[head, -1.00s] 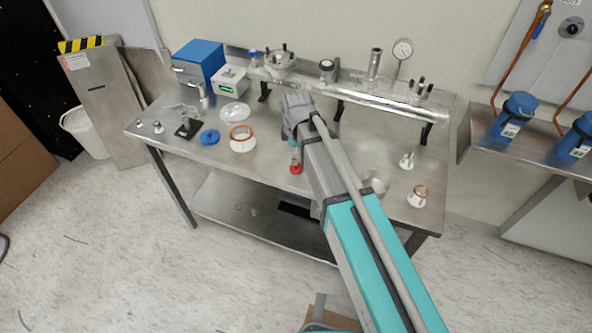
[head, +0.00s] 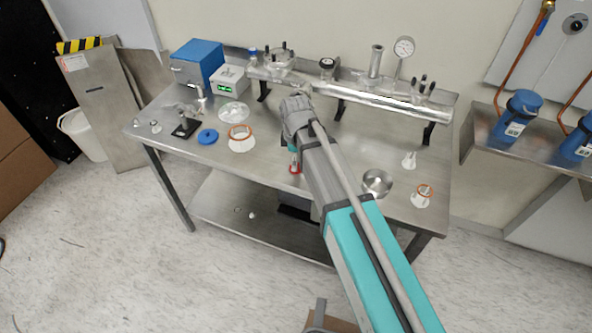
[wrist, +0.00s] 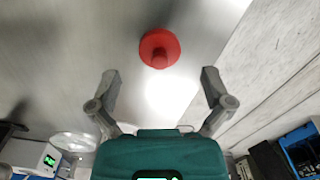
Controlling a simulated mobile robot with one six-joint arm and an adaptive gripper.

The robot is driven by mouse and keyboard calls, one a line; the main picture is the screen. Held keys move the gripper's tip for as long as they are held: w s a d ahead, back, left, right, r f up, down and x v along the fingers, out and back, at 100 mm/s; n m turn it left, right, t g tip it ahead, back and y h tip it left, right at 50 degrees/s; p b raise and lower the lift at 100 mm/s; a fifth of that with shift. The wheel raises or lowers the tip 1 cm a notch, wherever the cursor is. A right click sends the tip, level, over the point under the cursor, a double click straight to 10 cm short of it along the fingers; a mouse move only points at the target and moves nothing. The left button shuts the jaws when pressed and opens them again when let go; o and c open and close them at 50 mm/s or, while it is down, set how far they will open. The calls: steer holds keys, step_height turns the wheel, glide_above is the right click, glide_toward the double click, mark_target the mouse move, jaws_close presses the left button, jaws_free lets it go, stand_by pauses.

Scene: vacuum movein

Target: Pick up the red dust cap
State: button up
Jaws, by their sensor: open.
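The red dust cap (wrist: 160,48) lies on the steel table top, a round red disc with a raised knob. In the wrist view it is beyond my fingertips and centred between them, apart from both. My gripper (wrist: 159,80) is open and empty, with its two grey fingers spread wide. In the head view only a red edge of the cap (head: 294,169) shows just below my gripper (head: 294,158); my arm and gripper hide much of it.
A white flange with a copper ring (head: 241,145) and a blue cap (head: 208,136) stand left of my gripper. A metal bowl (head: 377,183) is right of my arm. A steel manifold pipe (head: 385,104) runs along the back. The table's front edge is close to the cap.

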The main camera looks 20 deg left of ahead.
steer(key=shift+f+b, duration=0.9)
steer(key=shift+f, duration=0.25)
steer(key=c, duration=1)
steer(key=shift+c, duration=0.2)
